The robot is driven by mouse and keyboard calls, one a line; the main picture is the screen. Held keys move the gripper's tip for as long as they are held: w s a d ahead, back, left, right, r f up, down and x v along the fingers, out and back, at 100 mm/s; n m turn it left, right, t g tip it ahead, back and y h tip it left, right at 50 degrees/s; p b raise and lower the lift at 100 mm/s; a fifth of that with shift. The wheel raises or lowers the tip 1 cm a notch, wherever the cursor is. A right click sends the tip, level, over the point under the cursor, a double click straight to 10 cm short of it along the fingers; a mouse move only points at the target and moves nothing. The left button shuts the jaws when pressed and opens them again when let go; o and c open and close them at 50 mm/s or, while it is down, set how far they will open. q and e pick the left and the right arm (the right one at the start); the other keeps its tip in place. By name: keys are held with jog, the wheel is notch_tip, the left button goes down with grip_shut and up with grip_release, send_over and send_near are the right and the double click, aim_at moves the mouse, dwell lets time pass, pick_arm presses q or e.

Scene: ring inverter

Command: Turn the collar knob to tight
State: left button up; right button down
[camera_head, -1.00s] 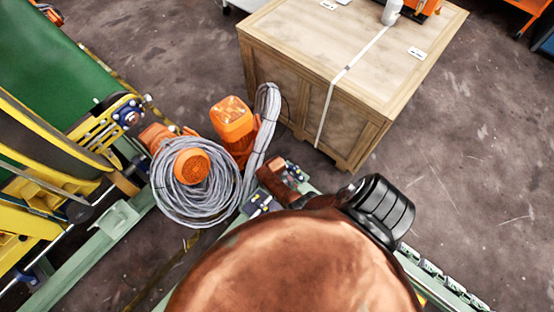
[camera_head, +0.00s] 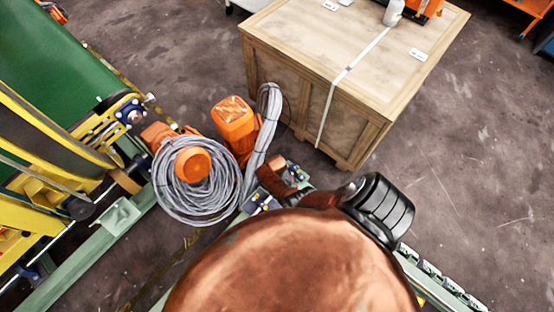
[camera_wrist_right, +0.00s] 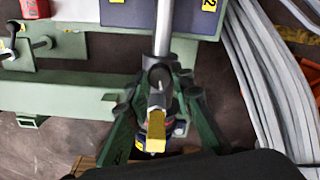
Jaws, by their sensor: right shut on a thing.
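The collar knob (camera_wrist_right: 156,116), a dark grey part with a yellow lever-like piece, shows in the right wrist view at the lower end of a bright metal rod (camera_wrist_right: 163,30). My right gripper (camera_wrist_right: 158,84) has its fingers on both sides of the collar and is shut on it. The exact finger contact is partly hidden, and I cannot read a tight mark. My left gripper is not in view.
In the head view, coiled grey cable (camera_head: 168,205) lies around an orange motor cap (camera_head: 193,165), beside another orange motor (camera_head: 233,122). A wooden crate (camera_head: 290,85) stands behind. A green-belted yellow machine (camera_head: 45,75) is at left. Open floor (camera_head: 470,150) lies at right.

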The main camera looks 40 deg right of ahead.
jog(key=shift+m, duration=1.1)
jog(key=c, duration=1.7)
grip_release()
jog(key=shift+r, duration=0.3)
notch_tip(320, 180, up, 11)
jog(key=shift+r, duration=0.2)
jog(key=shift+s+f, duration=0.1)
